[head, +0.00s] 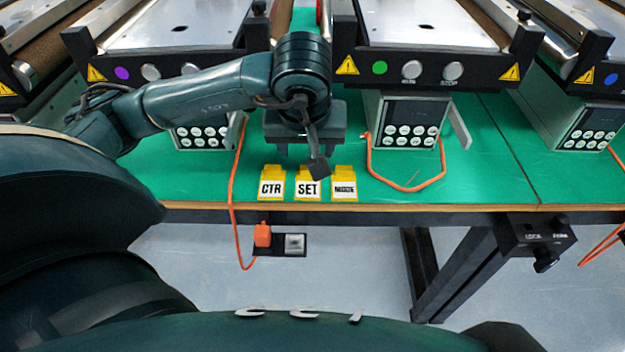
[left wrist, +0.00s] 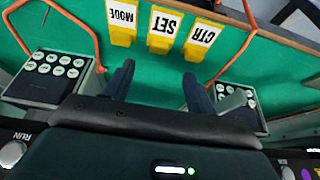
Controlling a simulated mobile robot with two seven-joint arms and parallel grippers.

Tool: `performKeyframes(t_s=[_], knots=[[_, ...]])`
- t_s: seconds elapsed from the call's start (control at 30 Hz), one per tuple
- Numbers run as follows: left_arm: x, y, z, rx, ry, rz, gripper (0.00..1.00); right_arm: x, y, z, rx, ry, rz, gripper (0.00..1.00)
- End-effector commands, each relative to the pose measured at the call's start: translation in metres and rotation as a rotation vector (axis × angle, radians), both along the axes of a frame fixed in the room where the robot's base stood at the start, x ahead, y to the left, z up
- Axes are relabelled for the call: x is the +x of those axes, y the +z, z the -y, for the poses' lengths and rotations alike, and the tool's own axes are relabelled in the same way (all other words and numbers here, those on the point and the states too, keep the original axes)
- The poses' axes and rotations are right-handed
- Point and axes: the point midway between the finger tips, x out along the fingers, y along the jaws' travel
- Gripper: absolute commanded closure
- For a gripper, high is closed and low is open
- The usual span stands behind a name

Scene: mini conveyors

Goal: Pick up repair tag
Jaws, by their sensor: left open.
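Three yellow tags stand in a row near the front edge of the green table: one reading CTR (head: 271,185), one reading SET (head: 308,187), and one (head: 344,187) with print too small to read in the head view. The left wrist view shows them upside down: CTR (left wrist: 202,38), SET (left wrist: 164,27), and one that looks like MODE (left wrist: 123,17). I cannot see the word repair on any of them. My left gripper (head: 308,150) is open and empty, behind the tags. Its two fingers (left wrist: 158,75) point toward the SET tag, apart from it. My right gripper is not in view.
Keypad boxes (head: 410,125) stand behind, left and right of the gripper, under the conveyors (head: 430,25). An orange cable (head: 405,188) loops right of the tags; another hangs over the table edge at left. Green table is clear to the right of that loop.

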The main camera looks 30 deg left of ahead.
Motion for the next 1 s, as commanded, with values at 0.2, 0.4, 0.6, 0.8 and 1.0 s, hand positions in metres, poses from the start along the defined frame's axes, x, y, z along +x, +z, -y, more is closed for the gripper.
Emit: performKeyframes(t_s=[0.2,0.4,0.6,0.8,1.0], knots=[[0.012,-0.035,-0.007,-0.002,0.003,-0.003,0.44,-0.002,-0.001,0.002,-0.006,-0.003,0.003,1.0],[0.017,-0.047,-0.01,-0.003,0.002,-0.003,0.44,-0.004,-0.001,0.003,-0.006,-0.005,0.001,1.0],[0.029,-0.073,-0.017,-0.005,0.003,-0.005,0.44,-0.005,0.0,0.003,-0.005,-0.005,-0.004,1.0],[0.035,-0.089,-0.021,-0.004,0.002,-0.001,0.44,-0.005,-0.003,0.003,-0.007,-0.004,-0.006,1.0],[0.036,-0.089,-0.02,-0.004,0.001,0.0,0.44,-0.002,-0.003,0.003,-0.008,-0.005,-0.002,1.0]])
